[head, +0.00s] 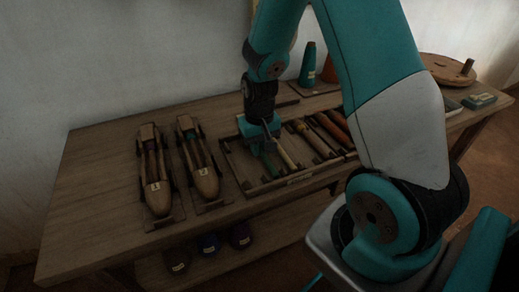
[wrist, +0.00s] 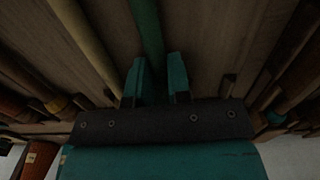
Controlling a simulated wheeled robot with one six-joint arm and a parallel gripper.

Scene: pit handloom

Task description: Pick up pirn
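Several slim pirns lie side by side in a wooden tray (head: 249,191) on the bench. In the head view my gripper (head: 264,148) points down over the left part of the tray. In the wrist view its two teal fingers (wrist: 157,82) are apart. A green pirn (wrist: 146,35) runs lengthwise between them; I cannot tell whether either finger touches it. A cream pirn (wrist: 88,38) lies just to its left, and also shows in the head view (head: 285,153). The green pirn's near end is hidden by the gripper.
Two wooden shuttles (head: 154,175) (head: 200,166) rest on the bench left of the tray. A green cone (head: 308,65) stands behind, and a round wooden disc (head: 446,69) lies at the right. Dark yarn balls (head: 208,242) sit on the shelf below. The bench's left end is clear.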

